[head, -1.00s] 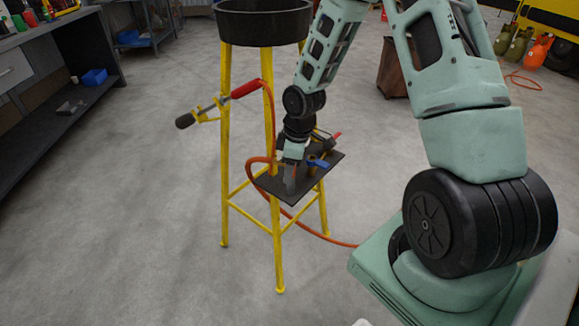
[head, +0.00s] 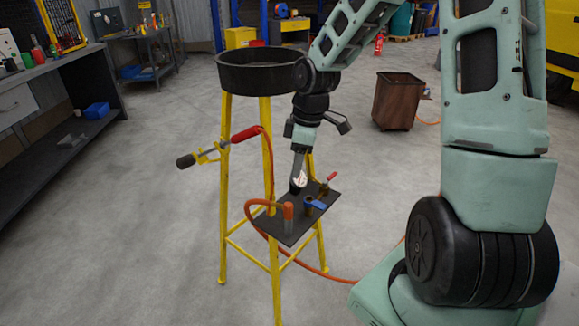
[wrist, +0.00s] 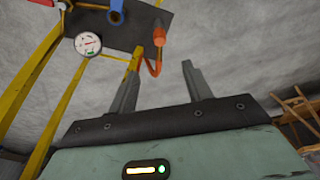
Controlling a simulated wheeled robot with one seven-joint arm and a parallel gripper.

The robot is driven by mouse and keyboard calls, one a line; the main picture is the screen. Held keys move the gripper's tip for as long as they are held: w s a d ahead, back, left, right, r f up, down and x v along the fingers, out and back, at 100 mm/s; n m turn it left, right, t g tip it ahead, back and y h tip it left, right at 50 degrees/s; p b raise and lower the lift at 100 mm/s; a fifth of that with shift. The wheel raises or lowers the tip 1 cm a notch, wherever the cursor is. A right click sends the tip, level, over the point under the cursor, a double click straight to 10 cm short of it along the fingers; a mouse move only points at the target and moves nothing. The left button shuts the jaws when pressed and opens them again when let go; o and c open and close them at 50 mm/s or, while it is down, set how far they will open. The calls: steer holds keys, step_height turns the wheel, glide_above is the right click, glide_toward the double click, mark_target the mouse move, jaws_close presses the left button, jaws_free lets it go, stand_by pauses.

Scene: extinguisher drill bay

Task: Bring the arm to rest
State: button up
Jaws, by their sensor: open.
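My gripper (head: 299,160) hangs pointing down over the far side of the dark plate on the yellow stand in the head view. In the wrist view my gripper (wrist: 160,85) shows two grey fingers spread apart with nothing between them. The dark plate (head: 275,229) carries a blue-handled valve (head: 312,204), an orange hose end (head: 288,212), a red-tipped lever (head: 331,178) and a white-faced gauge (head: 299,179). The gauge (wrist: 88,44) also shows in the wrist view, left of the fingers and apart from them.
The yellow stand (head: 224,190) bears a round black pan (head: 255,80) close beside my arm. A torch with a red handle (head: 245,134) sits on the stand's left side. An orange hose (head: 325,274) trails to the floor. A workbench (head: 60,110) stands left; open floor lies between.

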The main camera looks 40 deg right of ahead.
steer(key=shift+r, duration=0.2)
steer(key=s+a+r+p, duration=0.1)
steer(key=s+a+r, duration=0.2)
steer(key=a, duration=0.6)
steer(key=s+a+r+p, duration=0.1)
steer(key=s+a+r, duration=0.2)
steer(key=s+a, duration=0.5)
steer(key=s+a+r+m+g+p, duration=0.1)
steer(key=s+a+r+p, duration=0.1)
steer(key=s+a, duration=0.7)
steer(key=shift+s+r+h, duration=0.3)
steer(key=shift+s+r, duration=0.45)
steer(key=shift+s, duration=0.4)
